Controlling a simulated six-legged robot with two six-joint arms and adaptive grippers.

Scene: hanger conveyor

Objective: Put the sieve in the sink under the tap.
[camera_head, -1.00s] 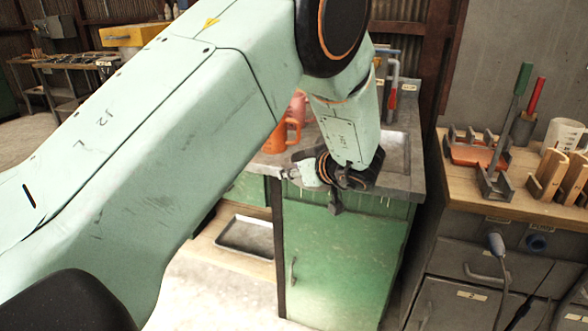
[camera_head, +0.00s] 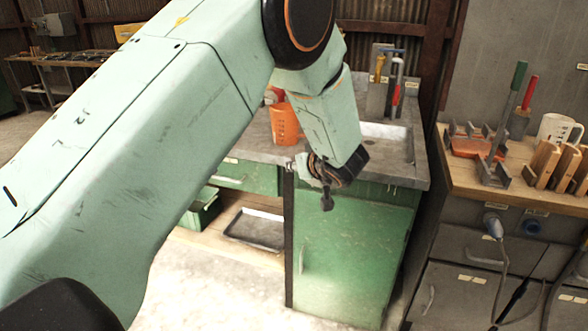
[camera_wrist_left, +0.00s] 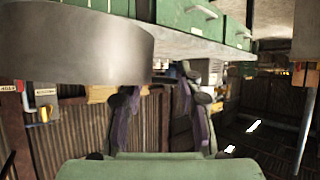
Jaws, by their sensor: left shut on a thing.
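My left gripper (camera_head: 324,190) is at the front edge of the counter, left of and in front of the sink (camera_head: 408,160). Its fingers also show in the left wrist view (camera_wrist_left: 160,105). A wide, curved grey metal band (camera_wrist_left: 75,45), which looks like the sieve's side, is close beside the fingers there. The gripper is shut on the sieve, but the exact grip is unclear. The sieve cannot be made out in the head view. The grey tap (camera_head: 396,82) stands behind the sink. My right gripper is not in view.
An orange jug (camera_head: 284,124) stands on the counter (camera_head: 258,148), left of the sink. A green cabinet door (camera_head: 345,255) is below. A wooden bench (camera_head: 460,183) with tools and a white jug (camera_head: 560,130) is at the right. A tray (camera_head: 255,230) lies on the lower shelf.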

